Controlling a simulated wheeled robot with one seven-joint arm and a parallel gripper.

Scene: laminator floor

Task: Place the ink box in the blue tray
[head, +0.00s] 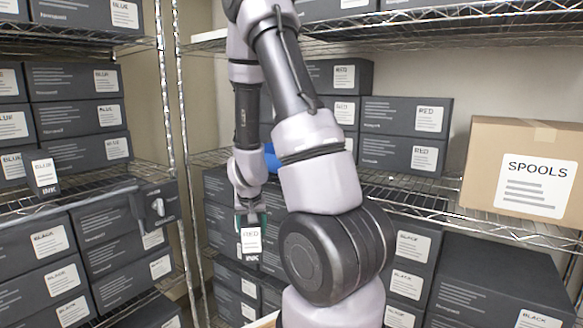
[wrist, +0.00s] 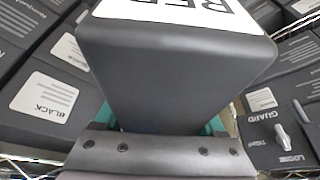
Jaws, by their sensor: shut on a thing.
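My gripper (head: 250,216) hangs low in the middle of the head view, with teal fingers. It is shut on a dark grey ink box (head: 250,246) whose white label reads RED. In the wrist view the ink box (wrist: 175,65) fills the middle, its label cut by the top edge, and the gripper (wrist: 162,125) clasps its near end. The box is held in front of the shelves. A small blue patch (head: 271,158) shows behind my arm; my arm hides most of it, and I cannot tell whether it is the blue tray.
Wire shelves with dark boxes labelled BLUE and BLACK (head: 60,280) stand left. RED boxes (head: 408,117) and a brown SPOOLS carton (head: 524,180) sit right. A dark unit with a knob (head: 155,207) juts out at the left rack. Boxes surround the gripper closely.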

